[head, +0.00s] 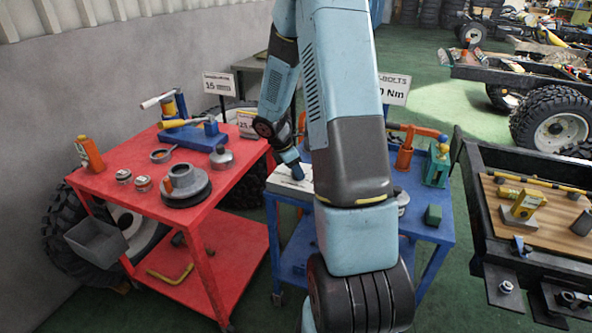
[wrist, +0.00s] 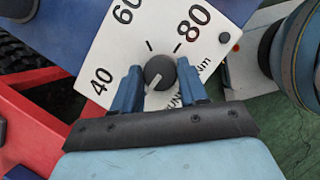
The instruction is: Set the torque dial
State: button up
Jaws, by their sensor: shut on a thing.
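In the wrist view the torque dial (wrist: 160,72) is a round dark grey knob on a white plate (wrist: 110,55) printed with 40, 60, 80 and "Nm". A pale pointer line on the knob runs toward its lower left. My gripper (wrist: 161,74) has one blue finger on each side of the knob and is shut on it. In the head view the white plate (head: 285,183) lies on the blue cart, partly hidden by my arm. The knob itself is hidden there.
A blue cart (head: 432,234) carries the plate, an orange tool (head: 404,150) and a green tool (head: 437,165). A red cart (head: 125,188) with several parts stands to the left. A dark chassis frame (head: 470,190) is at right. Signs (head: 394,88) stand behind.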

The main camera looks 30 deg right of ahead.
jog(key=shift+w, duration=0.1)
jog(key=m+g, duration=0.1)
jog(key=m, duration=0.2)
jog(key=m+g, duration=0.1)
jog(key=m, duration=0.1)
jog(key=shift+w+m+y, duration=0.15)
jog(key=shift+m+y, duration=0.25)
jog(key=m+y, duration=0.1)
jog(key=m, duration=0.1)
jog(key=m+g, duration=0.1)
jog(key=m, duration=0.2)
jog(key=shift+d+m+y, duration=0.2)
jog(key=shift+m+y, duration=0.1)
jog(key=shift+y, duration=0.1)
jog(key=o, duration=1)
jog(key=v, duration=1.3)
jog(key=shift+w+r, duration=0.25)
jog(key=shift+w, duration=0.25)
